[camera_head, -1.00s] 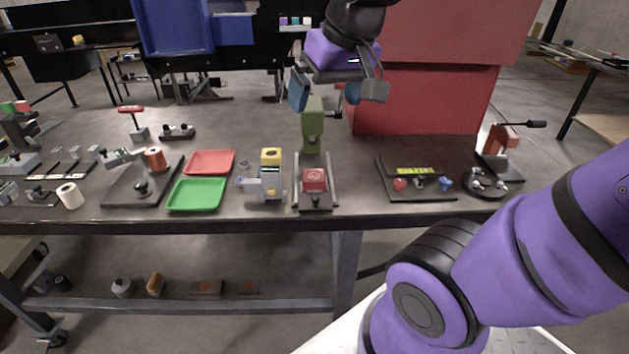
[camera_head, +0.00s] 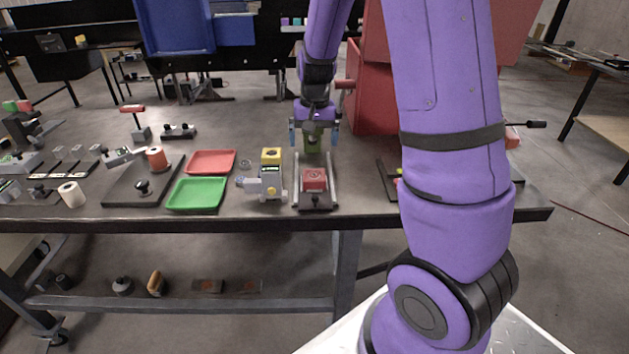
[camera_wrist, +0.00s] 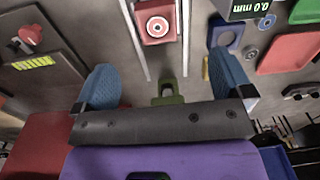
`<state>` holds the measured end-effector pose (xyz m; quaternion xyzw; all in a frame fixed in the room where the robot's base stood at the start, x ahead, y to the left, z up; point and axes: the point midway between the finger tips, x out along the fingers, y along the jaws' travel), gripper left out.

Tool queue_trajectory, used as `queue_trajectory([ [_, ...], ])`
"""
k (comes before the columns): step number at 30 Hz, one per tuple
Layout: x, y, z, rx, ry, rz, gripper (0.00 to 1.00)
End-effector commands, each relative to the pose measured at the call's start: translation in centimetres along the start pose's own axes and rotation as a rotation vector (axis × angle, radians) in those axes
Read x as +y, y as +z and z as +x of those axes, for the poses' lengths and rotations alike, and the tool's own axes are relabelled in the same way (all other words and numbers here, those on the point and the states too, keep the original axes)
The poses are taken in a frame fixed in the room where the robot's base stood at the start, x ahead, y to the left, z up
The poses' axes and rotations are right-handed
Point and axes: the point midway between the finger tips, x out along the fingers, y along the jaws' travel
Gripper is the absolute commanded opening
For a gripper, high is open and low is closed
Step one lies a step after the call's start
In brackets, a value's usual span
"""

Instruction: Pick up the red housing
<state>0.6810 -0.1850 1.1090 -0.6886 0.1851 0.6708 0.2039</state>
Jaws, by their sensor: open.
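The red housing (camera_head: 314,178) sits on the conveyor (camera_head: 316,204) between its two side rails, near the front of the table. It also shows in the wrist view (camera_wrist: 155,22) at the top, with a pale ring on its face. My gripper (camera_head: 315,137) is open over the green detector post (camera_head: 313,145) at the conveyor's far end, behind the housing. In the wrist view its two blue fingers (camera_wrist: 167,82) stand wide apart with nothing held between them, and the green post lies beyond them. The housing is clear of the fingers.
A red tray (camera_head: 211,162) and a green tray (camera_head: 197,194) lie farther left. A large red box (camera_head: 372,100) stands behind right. My arm hides much of the table's right side.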

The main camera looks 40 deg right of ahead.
Motion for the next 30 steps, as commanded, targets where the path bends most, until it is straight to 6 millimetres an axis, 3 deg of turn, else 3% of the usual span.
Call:
queue_trajectory([
  [3,0.5,-0.9,1.8,-0.013,0.023,0.024,0.98],
  [7,0.7,-1.3,2.8,-0.018,0.034,0.036,0.98],
  [16,0.9,-1.3,6.9,-0.020,0.035,0.039,0.98],
  [25,0.8,-1.3,8.9,-0.018,0.034,0.038,0.98],
  [30,0.7,-1.4,11.3,-0.020,0.035,0.037,0.98],
])
